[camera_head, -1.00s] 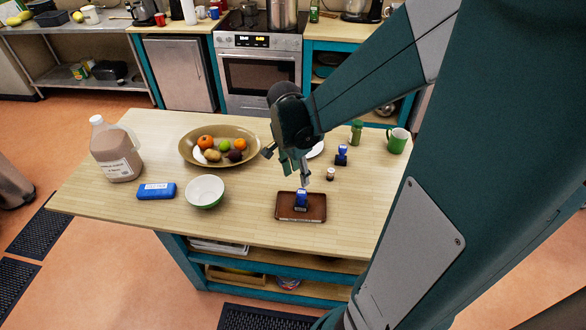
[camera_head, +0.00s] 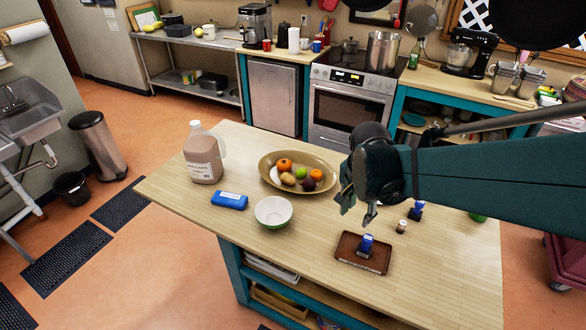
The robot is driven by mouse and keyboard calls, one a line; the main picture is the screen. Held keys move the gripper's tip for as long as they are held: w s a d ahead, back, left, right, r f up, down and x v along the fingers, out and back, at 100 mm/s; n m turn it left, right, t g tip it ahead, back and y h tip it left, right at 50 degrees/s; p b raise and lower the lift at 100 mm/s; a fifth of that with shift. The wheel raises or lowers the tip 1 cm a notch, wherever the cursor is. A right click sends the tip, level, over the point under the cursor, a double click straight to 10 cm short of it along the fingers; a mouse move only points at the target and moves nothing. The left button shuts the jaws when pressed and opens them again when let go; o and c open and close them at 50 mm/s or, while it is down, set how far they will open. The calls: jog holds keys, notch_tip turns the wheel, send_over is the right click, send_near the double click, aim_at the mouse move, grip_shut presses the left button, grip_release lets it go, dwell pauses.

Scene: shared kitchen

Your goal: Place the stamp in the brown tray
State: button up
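The brown tray (camera_head: 345,256) lies on the island's wooden top near its front edge. A blue stamp with a dark base (camera_head: 366,244) stands upright inside the tray. A second blue stamp-like object (camera_head: 416,210) stands on the tabletop to the right, behind the tray. My gripper (camera_head: 357,211) hangs above and behind the tray. Its fingers are spread apart with nothing visible between them, and it is clear of the stamp in the tray.
A small jar (camera_head: 402,226) stands right of the tray. The front-right tabletop is clear.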

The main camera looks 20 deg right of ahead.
jog(key=s+a+r+n+t, duration=0.2)
jog(key=s+a+r+n, duration=0.1)
jog(key=a+r+n, duration=0.2)
jog(key=s+a+r+n+t+y, duration=0.1)
jog(key=s+a+r+n+t, duration=0.2)
jog(key=a+r+n, duration=0.2)
jog(key=a+n, duration=0.3)
jog(key=a, duration=0.1)
jog(key=shift+s+a+r+n+y, duration=0.2)
jog(key=shift+s+a+n+y, duration=0.05)
jog(key=shift+a+n+y, duration=0.05)
